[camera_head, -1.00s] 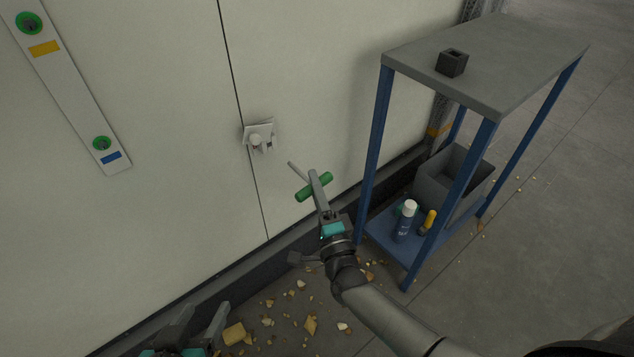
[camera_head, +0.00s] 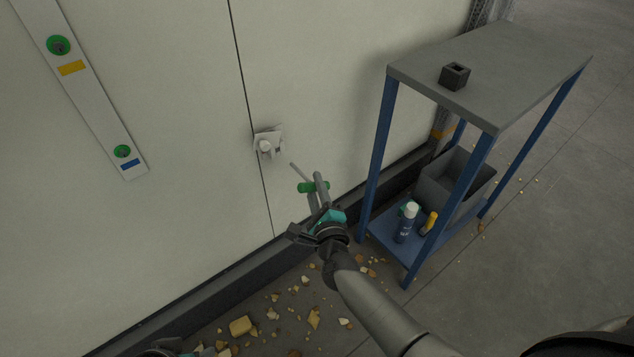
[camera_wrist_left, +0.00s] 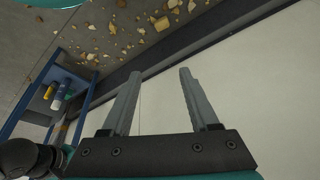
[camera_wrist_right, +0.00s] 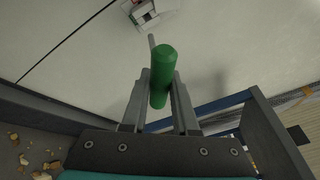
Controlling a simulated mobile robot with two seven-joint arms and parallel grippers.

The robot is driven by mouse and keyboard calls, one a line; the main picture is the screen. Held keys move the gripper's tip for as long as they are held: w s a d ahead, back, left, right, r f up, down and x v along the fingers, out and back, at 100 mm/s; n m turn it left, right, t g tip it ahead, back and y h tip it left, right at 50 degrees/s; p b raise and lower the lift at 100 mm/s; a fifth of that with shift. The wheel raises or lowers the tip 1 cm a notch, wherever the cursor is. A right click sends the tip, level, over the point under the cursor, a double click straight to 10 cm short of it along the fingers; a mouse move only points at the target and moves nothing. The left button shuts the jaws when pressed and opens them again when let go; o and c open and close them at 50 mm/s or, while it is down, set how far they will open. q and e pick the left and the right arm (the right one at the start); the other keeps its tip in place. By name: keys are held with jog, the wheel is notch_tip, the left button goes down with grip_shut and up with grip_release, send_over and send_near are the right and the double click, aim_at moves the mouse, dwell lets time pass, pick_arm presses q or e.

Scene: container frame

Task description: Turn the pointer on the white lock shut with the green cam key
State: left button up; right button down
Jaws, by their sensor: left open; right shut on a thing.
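The white lock (camera_head: 267,143) is on the pale wall, just right of the dark vertical seam. It also shows at the top of the right wrist view (camera_wrist_right: 140,12). Its pointer is too small to read. My right gripper (camera_head: 318,190) is shut on the green handle of the cam key (camera_head: 306,187), below and right of the lock. In the right wrist view the green cam key (camera_wrist_right: 163,75) sits between the fingers, its grey shaft pointing toward the lock, apart from it. My left gripper (camera_wrist_left: 158,85) is open and empty, pointing at the wall's base and floor.
A blue-legged shelf stand (camera_head: 480,75) stands to the right, with a black block (camera_head: 454,76) on top. A spray can (camera_head: 406,223) and grey bin (camera_head: 436,182) are on its lower shelf. A white strip (camera_head: 90,95) with green rings is at left. Debris litters the floor.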

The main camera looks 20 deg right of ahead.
aim_at(295, 167)
jog(key=m+p, duration=0.1)
jog(key=m+g+p, duration=0.1)
jog(key=shift+w+a+r+m+y, duration=0.15)
jog(key=shift+w+m+y, duration=0.15)
jog(key=shift+w+y, duration=0.1)
jog(key=shift+w, duration=0.15)
jog(key=shift+w+a+f+b, duration=0.15)
jog(key=shift+w+a+b, duration=0.1)
jog(key=shift+w, duration=0.25)
jog(key=shift+w+a+f+b, duration=0.1)
jog(key=shift+w+a+b, duration=0.15)
jog(key=shift+w, duration=0.2)
pick_arm(q)
jog(key=shift+f+b, duration=0.3)
jog(key=shift+f, duration=0.65)
pick_arm(e)
jog(key=shift+w+a, duration=0.25)
jog(key=shift+w, duration=0.65)
jog(key=shift+r, duration=0.1)
pick_arm(q)
jog(key=shift+f+b, duration=0.55)
pick_arm(e)
jog(key=shift+w+a, duration=0.25)
jog(key=shift+w, duration=0.35)
jog(key=shift+w+a, duration=0.2)
jog(key=shift+w, duration=0.4)
